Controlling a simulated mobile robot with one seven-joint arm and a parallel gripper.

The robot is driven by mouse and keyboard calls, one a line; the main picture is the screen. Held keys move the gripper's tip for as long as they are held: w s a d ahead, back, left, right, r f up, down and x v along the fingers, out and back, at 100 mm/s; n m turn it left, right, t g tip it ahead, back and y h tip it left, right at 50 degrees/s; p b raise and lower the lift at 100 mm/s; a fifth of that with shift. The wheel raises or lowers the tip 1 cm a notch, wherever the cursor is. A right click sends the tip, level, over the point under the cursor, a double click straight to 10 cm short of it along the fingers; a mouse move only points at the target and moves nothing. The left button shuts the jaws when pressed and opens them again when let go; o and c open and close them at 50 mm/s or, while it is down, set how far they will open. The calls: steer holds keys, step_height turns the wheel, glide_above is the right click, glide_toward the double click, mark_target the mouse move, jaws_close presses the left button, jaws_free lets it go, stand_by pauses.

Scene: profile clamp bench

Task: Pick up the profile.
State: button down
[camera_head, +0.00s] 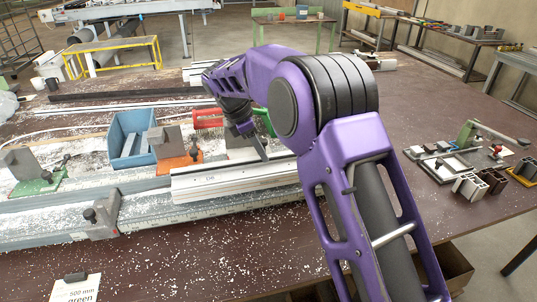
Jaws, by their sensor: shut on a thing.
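The profile (230,178), a long pale metal bar, lies along the clamp bench rail at the middle of the camera_head view. My purple arm reaches over the table from the right. My gripper (262,153) points down at the profile, with a finger at its upper back side. The gripper is shut on the profile. Its fingertips are small and partly hidden by my arm. The profile's right end is hidden behind my arm. I cannot tell whether the profile touches the rail.
A grey rail (60,222) with an end stop (103,215) runs along the front. Behind stand a blue bin (131,140), an orange-based clamp (178,160) and a green-based clamp (38,180). A hand-lever device (470,135) and profile pieces sit at the right. White chips litter the table.

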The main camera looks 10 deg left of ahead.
step_height(320, 180, up, 6)
steer(key=f+p, duration=0.1)
steer(key=p, duration=0.1)
glide_above(222, 162)
steer(key=shift+d+r, duration=0.1)
steer(key=shift+r, duration=0.15)
steer(key=shift+s+a+r, duration=0.25)
steer(key=shift+s+a, duration=0.05)
steer(key=shift+a, duration=0.15)
steer(key=shift+s, duration=0.15)
